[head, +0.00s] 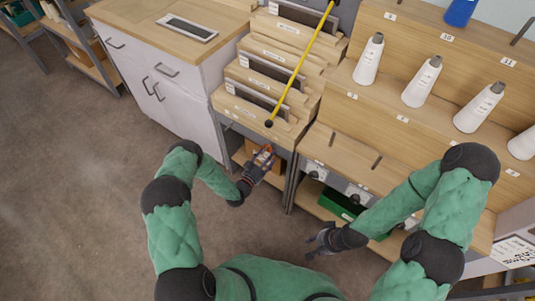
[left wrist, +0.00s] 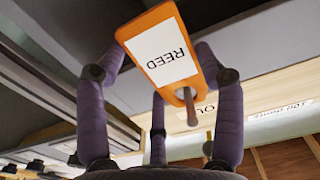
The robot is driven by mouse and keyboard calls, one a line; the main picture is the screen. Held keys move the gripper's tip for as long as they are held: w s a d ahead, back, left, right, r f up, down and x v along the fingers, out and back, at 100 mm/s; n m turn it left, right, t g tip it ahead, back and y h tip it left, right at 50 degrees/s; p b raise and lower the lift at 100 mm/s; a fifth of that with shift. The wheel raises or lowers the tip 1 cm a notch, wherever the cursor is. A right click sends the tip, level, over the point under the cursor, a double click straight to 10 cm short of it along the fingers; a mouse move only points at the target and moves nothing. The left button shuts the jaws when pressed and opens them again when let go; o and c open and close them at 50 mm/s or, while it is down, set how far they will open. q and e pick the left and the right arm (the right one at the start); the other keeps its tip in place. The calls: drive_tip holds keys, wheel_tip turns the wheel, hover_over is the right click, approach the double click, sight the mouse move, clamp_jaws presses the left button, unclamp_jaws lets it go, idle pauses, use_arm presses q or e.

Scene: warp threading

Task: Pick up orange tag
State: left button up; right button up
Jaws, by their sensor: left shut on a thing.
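The orange tag (left wrist: 160,50) has a white label reading "REED" and a hole at one end. In the left wrist view it lies between the purple-grey fingers of my left gripper (left wrist: 165,75), which is shut on it. A short grey-brown peg (left wrist: 191,108) shows at the hole; I cannot tell whether it passes through. In the head view my left gripper (head: 262,161) is at the front of the stepped rack, with a small orange bit of the tag (head: 268,149) at its fingertips. My right gripper (head: 318,241) is low, before the right bench, fingers spread and empty.
The stepped rack (head: 262,120) holds dark reeds, with a yellow rod (head: 300,68) lying across it. White thread cones (head: 421,82) stand on the wooden shelves at right. A green bin (head: 340,205) sits under the right bench. A white cabinet (head: 165,90) stands at left. The floor (head: 70,190) is clear.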

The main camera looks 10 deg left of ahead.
use_arm(q)
drive_tip(key=shift+r+p, duration=0.35)
drive_tip(key=shift+r, duration=0.5)
drive_tip(key=p+v, duration=0.4)
drive_tip(key=v, duration=1.4)
drive_tip(key=shift+p, duration=0.4)
